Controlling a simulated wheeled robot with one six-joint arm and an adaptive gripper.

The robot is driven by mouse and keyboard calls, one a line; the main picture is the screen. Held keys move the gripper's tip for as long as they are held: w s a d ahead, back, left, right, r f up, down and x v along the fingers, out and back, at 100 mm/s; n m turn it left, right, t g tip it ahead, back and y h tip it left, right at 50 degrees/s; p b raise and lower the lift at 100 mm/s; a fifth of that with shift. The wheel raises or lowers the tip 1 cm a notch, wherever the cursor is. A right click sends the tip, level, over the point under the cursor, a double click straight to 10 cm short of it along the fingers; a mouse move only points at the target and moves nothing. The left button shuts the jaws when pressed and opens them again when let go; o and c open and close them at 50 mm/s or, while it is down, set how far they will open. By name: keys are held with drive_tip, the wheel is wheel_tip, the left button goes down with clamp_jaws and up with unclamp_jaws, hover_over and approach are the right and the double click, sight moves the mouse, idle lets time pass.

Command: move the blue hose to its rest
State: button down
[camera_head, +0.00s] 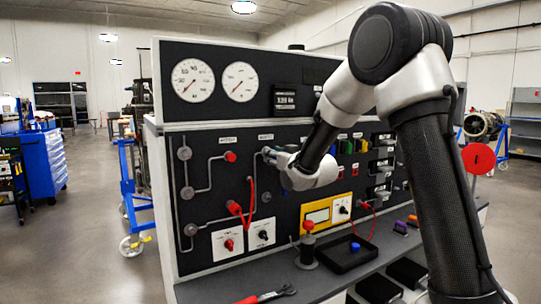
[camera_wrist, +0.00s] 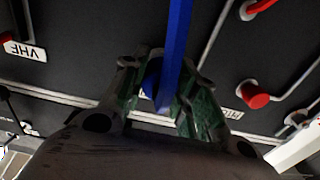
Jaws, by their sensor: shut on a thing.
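The blue hose (camera_wrist: 178,45) shows in the wrist view as a straight blue band from the top edge down between the green-padded fingers of my gripper (camera_wrist: 165,75). My gripper is shut on it. In the head view my gripper (camera_head: 270,156) is close in front of the black panel (camera_head: 285,85), at the upper pipe line. I cannot tell whether the hose end touches a port. I cannot pick out the hose's rest for certain.
A red hose (camera_head: 249,205) hangs on the panel below left of my gripper. A red fitting (camera_head: 230,157) sits left of it. On the bench, a black tray (camera_head: 330,265) holds a small blue piece (camera_head: 355,247). A red-handled tool (camera_head: 265,297) lies at the front.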

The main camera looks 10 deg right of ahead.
drive_tip(key=shift+s+d, duration=0.2)
drive_tip(key=shift+s, duration=0.45)
idle(0.3)
drive_tip(key=shift+v, duration=1.4)
drive_tip(key=shift+s+f, duration=1.25)
drive_tip(key=shift+f, duration=7.5)
drive_tip(key=shift+d+x, duration=0.2)
drive_tip(key=shift+x, duration=0.85)
drive_tip(key=shift+d+x, duration=0.15)
drive_tip(key=shift+x, duration=0.9)
drive_tip(key=shift+x, duration=1.15)
drive_tip(key=shift+w+r, duration=0.15)
